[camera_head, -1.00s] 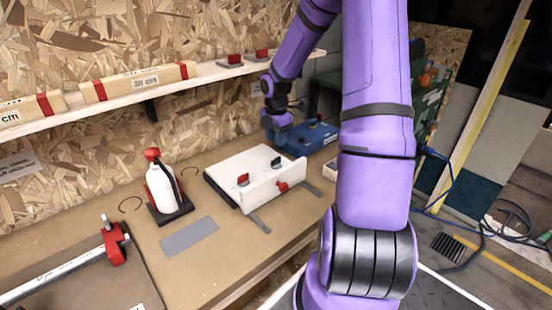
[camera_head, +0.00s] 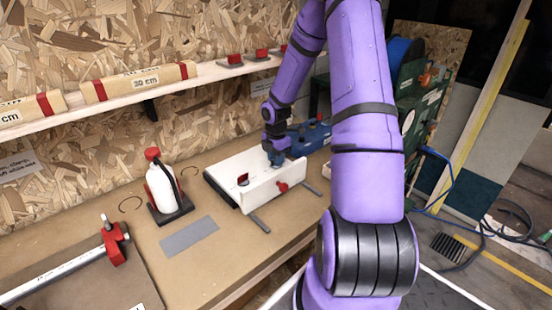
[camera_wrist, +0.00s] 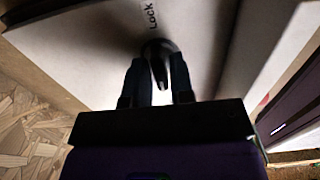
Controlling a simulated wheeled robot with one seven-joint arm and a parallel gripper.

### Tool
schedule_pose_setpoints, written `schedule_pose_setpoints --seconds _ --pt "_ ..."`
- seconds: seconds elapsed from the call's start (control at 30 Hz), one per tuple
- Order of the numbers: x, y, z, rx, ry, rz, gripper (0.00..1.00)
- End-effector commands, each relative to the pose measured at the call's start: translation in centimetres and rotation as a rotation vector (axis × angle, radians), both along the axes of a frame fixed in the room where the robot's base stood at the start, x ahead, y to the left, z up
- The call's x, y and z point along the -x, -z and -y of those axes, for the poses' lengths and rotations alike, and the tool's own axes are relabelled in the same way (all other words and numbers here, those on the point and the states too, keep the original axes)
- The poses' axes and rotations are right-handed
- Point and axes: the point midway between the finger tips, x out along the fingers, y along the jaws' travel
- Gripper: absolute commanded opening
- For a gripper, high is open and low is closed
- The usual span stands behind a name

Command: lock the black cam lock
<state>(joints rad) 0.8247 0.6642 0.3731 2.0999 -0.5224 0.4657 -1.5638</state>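The white box (camera_head: 262,196) stands on the workbench, with a red cam lock (camera_head: 243,179) on its top and a red knob (camera_head: 282,186) on its front. My gripper (camera_head: 275,155) is down at the right part of the box top, where it hides the black cam lock in the head view. In the wrist view the black cam lock (camera_wrist: 158,48) lies at the fingertips of my gripper (camera_wrist: 158,75), its handle between the two fingers. The fingers are apart, with a narrow gap around the handle; firm contact cannot be made out. The word "Lock" is printed beside it.
A blue case (camera_head: 312,136) stands just behind and right of the box. A white bottle in a stand (camera_head: 162,188) and a grey plate (camera_head: 189,237) are to the left. A shelf (camera_head: 150,92) runs along the wall above.

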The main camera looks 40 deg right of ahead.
Motion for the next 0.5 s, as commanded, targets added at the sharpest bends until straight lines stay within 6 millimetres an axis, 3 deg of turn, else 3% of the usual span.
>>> schedule_pose_setpoints --seconds 0.03,0.1,0.5 --pt "0.0 -0.01 0.0 0.0 0.0 0.0 0.11" --pt "0.0 -0.01 0.0 0.0 0.0 0.0 0.0" --pt "-0.01 -0.03 0.01 0.001 0.049 0.0 0.0"
